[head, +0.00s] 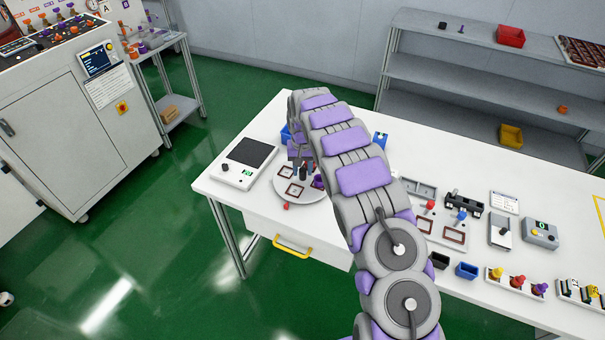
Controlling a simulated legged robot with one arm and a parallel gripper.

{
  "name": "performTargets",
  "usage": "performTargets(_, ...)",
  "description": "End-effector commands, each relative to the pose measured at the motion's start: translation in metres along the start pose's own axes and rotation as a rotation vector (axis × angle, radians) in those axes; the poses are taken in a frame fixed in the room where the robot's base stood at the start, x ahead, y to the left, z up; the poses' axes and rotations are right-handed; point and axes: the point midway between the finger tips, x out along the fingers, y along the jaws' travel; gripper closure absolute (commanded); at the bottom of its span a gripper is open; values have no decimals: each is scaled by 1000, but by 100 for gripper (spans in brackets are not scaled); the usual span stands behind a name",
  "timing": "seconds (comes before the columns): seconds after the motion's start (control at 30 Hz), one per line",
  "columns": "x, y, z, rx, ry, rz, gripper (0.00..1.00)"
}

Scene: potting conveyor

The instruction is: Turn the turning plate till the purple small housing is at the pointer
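The turning plate (308,196) is a pale round disc on the white table, left of the middle, partly hidden by my arm. Dark red square frames (294,189) lie on it, and a dark upright peg or knob (303,174) stands near its middle. A purple piece (318,182), seemingly the purple small housing, shows at the plate's right side, partly covered by my arm. A small red piece (285,206) at the plate's front edge looks like the pointer. My gripper (301,166) points down over the plate close to the dark peg; its finger opening is too small to judge.
A scale-like device (244,163) stands left of the plate. Fixtures with red frames (441,225) and small bins (466,270) fill the table to the right. The table's front edge is near the plate.

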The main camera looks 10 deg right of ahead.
Motion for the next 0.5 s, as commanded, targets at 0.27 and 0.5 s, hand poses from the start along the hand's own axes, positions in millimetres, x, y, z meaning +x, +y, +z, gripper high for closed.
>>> performTargets(0.27, 16, 0, 0, 0, 0, 0, 62)
performTargets(0.5, 16, 0, 0, 0, 0, 0, 63)
